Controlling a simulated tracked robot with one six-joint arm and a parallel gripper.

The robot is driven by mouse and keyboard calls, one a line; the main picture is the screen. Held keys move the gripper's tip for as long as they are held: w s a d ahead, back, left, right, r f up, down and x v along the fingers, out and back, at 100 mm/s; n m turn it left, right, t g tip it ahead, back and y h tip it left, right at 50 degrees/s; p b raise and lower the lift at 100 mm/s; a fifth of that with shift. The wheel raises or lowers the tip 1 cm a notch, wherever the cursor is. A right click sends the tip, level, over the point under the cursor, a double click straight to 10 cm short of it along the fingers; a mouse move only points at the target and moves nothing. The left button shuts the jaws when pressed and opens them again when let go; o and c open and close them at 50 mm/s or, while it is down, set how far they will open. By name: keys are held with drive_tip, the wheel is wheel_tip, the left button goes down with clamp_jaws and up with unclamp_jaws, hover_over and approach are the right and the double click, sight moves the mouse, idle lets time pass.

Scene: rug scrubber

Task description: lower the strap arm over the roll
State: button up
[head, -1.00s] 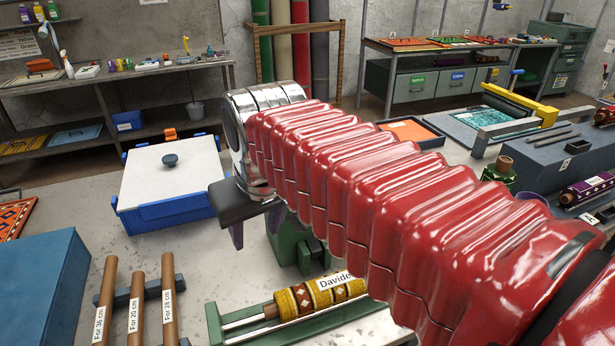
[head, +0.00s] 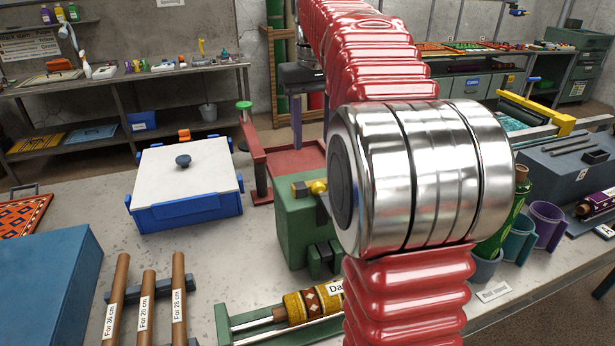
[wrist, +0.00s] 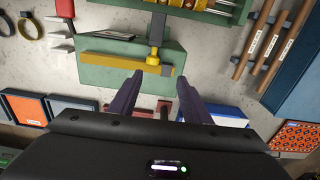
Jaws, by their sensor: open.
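The roll (head: 315,301) is yellow and red with a partly hidden name label, and lies in a green cradle (head: 262,332). Behind it stands a green block (head: 300,225) with a yellow knob (head: 318,187). The roll (wrist: 196,4) is cut off at the top there. My gripper (wrist: 160,79) is open and empty, its purple fingers apart near the bar. In the head view my gripper (head: 311,118) is behind the block; my arm hides part of the block and roll.
A white-lidded blue box (head: 185,175) stands left of the block. Wooden rods (head: 147,305) rest on a rack at front left, beside a blue box (head: 45,280). A red frame (head: 290,165) lies behind the block. Cups (head: 517,240) stand at the right.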

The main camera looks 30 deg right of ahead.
sight(319, 183)
drive_tip(key=shift+w+d, duration=0.15)
drive_tip(key=shift+d, duration=0.4)
drive_tip(key=shift+w+d, duration=0.15)
drive_tip(key=shift+d, duration=0.4)
drive_tip(key=shift+f, duration=0.15)
wheel_tip(319, 183, down, 14)
drive_tip(key=shift+r, duration=0.2)
drive_tip(key=shift+c, duration=0.5)
clamp_jaws()
